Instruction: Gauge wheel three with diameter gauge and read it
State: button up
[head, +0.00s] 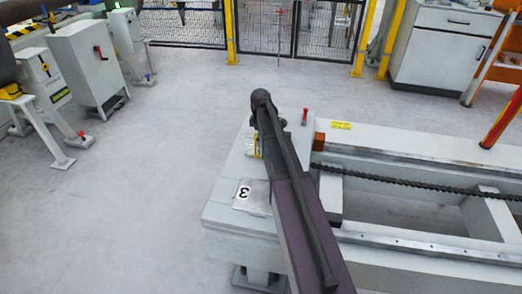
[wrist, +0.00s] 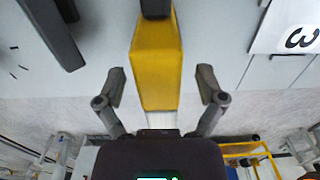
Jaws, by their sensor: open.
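A yellow block (wrist: 156,62) lies between the two fingers of my gripper (wrist: 160,88) in the wrist view. The fingers are open, one on each side, with gaps to the block. A dark part (wrist: 155,8) is at the block's far end. In the head view, a small yellow piece (head: 257,145) shows beside my arm, on the pale end plate (head: 222,208) of the frame. I cannot tell whether this is the diameter gauge. A plate marked 3 (head: 251,196) lies nearby; it also shows in the wrist view (wrist: 290,28). My arm hides the fingers in the head view. I cannot make out wheel three.
A long pale frame with rails (head: 420,150) and a dark chain (head: 420,182) runs to the right. A small red-topped piece (head: 304,117) stands on the end plate. Grey cabinets (head: 85,62) stand left, a mesh fence (head: 265,30) behind.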

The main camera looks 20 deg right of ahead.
jog(key=shift+f+b, duration=0.65)
jog(key=shift+f, duration=0.25)
grip_shut()
